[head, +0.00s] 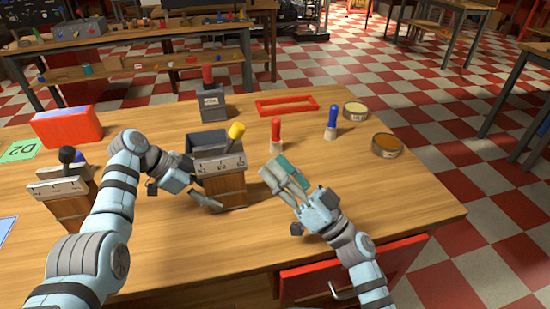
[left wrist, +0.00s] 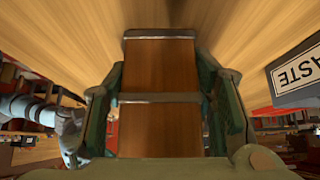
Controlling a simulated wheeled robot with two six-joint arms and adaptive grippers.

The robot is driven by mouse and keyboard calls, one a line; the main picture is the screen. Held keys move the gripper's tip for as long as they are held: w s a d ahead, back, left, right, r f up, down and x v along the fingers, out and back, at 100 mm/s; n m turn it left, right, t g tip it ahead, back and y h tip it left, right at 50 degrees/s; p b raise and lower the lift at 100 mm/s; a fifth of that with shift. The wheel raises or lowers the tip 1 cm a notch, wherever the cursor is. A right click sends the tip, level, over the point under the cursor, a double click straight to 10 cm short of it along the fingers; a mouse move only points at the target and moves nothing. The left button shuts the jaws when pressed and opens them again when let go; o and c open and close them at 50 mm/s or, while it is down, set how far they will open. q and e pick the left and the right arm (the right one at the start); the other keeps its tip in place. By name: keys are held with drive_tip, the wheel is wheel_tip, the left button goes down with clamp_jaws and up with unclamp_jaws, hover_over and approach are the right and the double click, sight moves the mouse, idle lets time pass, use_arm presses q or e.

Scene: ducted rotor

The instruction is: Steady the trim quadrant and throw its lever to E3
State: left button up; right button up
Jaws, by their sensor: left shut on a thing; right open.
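The trim quadrant (head: 232,187) is a wooden block with a pale plate marked E1, E2 and E3 on top. Its yellow-knobbed lever (head: 236,131) stands tilted to the right, on the E3 side of the plate; I cannot tell its exact notch. My left gripper (head: 205,200) is shut on the quadrant's wooden body. In the left wrist view the wooden body (left wrist: 160,128) with metal bands sits between both fingers. My right gripper (head: 284,178) is open and empty, to the right of the quadrant and apart from it.
A second quadrant (head: 62,188) with a black knob stands left. Behind are a grey labelled box (head: 212,108), a red box (head: 67,126) and a red frame (head: 287,104). Red (head: 276,132) and blue (head: 332,122) pegs and two round tins (head: 387,145) stand right. The front right table is clear.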

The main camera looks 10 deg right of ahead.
use_arm(q)
drive_tip(key=o, duration=1.6)
drive_tip(key=shift+o, duration=0.2)
